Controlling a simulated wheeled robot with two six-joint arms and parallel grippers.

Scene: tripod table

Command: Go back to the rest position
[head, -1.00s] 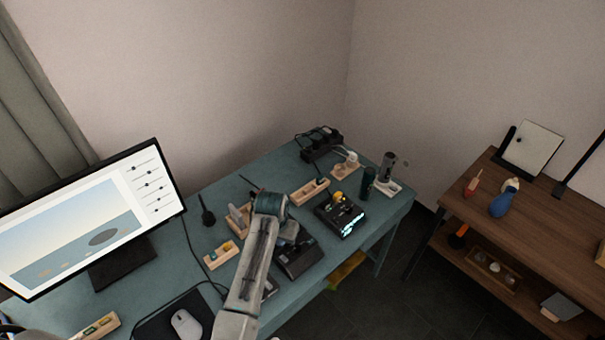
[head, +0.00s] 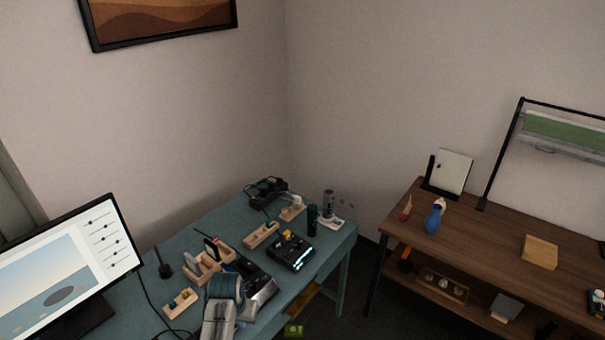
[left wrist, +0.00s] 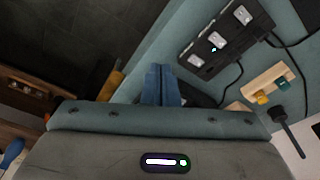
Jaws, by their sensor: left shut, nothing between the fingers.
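My left gripper (left wrist: 160,85) shows in the left wrist view as two blue fingers pressed together, with nothing between them. The fingers lie over the edge of the teal table (left wrist: 152,45), beside a black device (left wrist: 216,42) with white square faces, and I see no contact. In the head view my left arm comes up from the bottom edge, in front of the table (head: 333,246). Its teal-ended link stands before the items there, and its fingertips cannot be made out. My right gripper is in neither view.
On the table are a monitor (head: 62,268), wooden holders (head: 261,235), a black box with lit digits (head: 290,252) and a dark power strip (head: 266,190). A wooden shelf unit (head: 480,237) stands at right, with dark floor between.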

